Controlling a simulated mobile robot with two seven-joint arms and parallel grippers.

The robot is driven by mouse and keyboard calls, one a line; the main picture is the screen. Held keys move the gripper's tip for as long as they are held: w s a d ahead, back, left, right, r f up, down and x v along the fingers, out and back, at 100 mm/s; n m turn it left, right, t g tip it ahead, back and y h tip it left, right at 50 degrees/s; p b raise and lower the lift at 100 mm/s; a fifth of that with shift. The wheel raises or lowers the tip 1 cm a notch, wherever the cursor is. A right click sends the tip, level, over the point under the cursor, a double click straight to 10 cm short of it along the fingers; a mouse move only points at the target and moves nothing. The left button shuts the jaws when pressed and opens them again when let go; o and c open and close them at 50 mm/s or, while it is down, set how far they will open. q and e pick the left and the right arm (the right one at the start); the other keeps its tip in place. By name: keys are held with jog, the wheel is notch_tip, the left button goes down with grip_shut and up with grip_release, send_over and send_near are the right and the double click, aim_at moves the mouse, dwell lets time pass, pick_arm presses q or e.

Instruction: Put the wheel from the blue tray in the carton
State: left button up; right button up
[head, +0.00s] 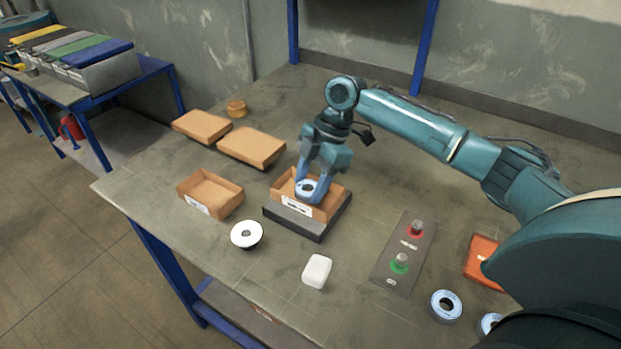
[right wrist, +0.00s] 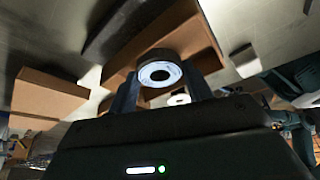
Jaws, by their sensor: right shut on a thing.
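My right gripper (head: 308,182) points down at an open brown carton (head: 325,208) with a white label, on a dark block. It is shut on a wheel (head: 306,190), a ring with a pale blue-white face and a dark hole. The wheel appears within the carton's outline; whether it touches the bottom is unclear. In the right wrist view the wheel (right wrist: 160,74) sits between the two fingers, with the carton's brown wall (right wrist: 180,28) behind it. I cannot make out a blue tray; my right arm covers the lower right. My left gripper is not in view.
Another open carton (head: 210,193) stands left, with closed boxes (head: 252,146) behind. A white-faced wheel (head: 246,235), a white block (head: 317,271) and a button panel (head: 404,255) lie in front. A blue-rimmed wheel (head: 445,306) and an orange tray (head: 480,262) are at right.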

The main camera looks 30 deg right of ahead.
jog(key=shift+f, duration=0.4)
jog(key=o, duration=1.1)
jog(key=shift+c, duration=0.2)
notch_tip(320, 180, up, 6)
jog(key=p, duration=0.6)
jog(key=shift+f, duration=0.2)
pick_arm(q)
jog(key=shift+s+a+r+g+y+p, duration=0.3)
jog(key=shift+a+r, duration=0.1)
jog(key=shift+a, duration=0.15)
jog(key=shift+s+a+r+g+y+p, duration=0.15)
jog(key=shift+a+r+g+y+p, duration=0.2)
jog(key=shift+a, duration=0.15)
pick_arm(e)
jog(key=shift+r, duration=0.7)
